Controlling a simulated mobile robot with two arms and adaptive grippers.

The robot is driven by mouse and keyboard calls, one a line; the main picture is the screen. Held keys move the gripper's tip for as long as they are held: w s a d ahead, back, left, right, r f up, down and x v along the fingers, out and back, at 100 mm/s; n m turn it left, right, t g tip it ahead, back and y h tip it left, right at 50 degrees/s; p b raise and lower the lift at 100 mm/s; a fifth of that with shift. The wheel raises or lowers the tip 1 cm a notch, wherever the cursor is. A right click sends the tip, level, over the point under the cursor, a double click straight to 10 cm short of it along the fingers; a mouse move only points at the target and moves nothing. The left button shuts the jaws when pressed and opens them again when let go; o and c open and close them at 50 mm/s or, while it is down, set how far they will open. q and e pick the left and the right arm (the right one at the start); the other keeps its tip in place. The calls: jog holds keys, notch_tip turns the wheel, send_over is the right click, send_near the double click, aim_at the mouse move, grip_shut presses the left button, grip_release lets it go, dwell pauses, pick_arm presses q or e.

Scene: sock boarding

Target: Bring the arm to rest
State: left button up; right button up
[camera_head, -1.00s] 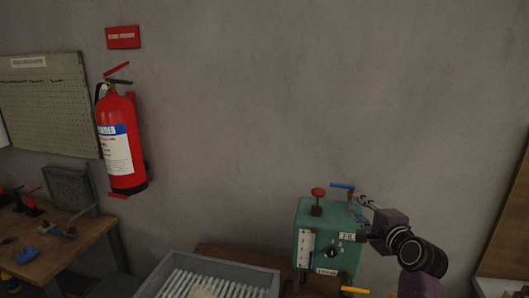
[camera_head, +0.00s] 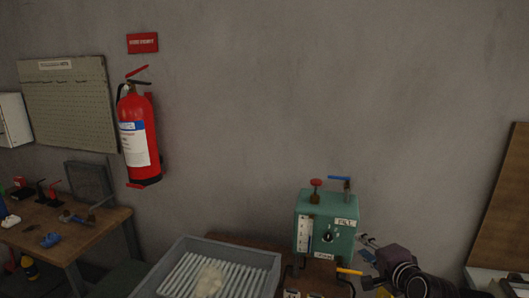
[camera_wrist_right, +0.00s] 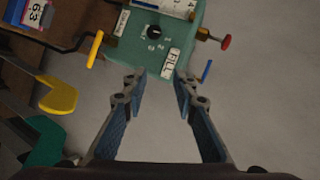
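My right gripper (camera_head: 370,248) is at the lower right of the head view, just right of a green machine box (camera_head: 340,243). In the right wrist view my right gripper (camera_wrist_right: 158,85) shows its two fingers spread with nothing between them. The green box (camera_wrist_right: 130,55) is beyond the fingertips, with a dial and a FILL label. The box carries a red knob (camera_head: 316,183), a blue lever (camera_head: 339,178) and a yellow-orange handle (camera_head: 349,271). My left gripper is not in view.
A grey tray with white ribs (camera_head: 262,262) stands left of the box. A wooden workbench (camera_head: 50,245) with small tools is at the left. A red fire extinguisher (camera_head: 137,145) and a pegboard (camera_head: 70,105) hang on the wall. A brown board (camera_head: 505,215) stands at the right.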

jog(key=s+a+f+n+g, duration=0.25)
jog(key=s+f+n, duration=0.25)
jog(key=s+f, duration=0.5)
jog(key=s+a+f+n+g, duration=0.2)
jog(key=s+f+n+g, duration=0.15)
jog(key=s+f, duration=0.6)
jog(key=s+a+f+n+g+h, duration=0.15)
jog(key=s+n+g, duration=0.45)
jog(key=s, duration=1.7)
notch_tip(320, 180, down, 32)
jog(key=s+r+n+b, duration=0.1)
jog(key=s+n+b, duration=0.1)
jog(key=s+b, duration=0.1)
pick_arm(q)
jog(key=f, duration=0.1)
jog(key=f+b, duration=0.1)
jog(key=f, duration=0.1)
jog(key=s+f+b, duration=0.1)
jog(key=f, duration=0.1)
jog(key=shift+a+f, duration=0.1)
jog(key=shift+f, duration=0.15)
pick_arm(e)
jog(key=s+d+f, duration=0.2)
jog(key=s+f, duration=1.4)
jog(key=f, duration=0.1)
jog(key=shift+f+g, duration=0.2)
jog(key=shift+g, duration=0.1)
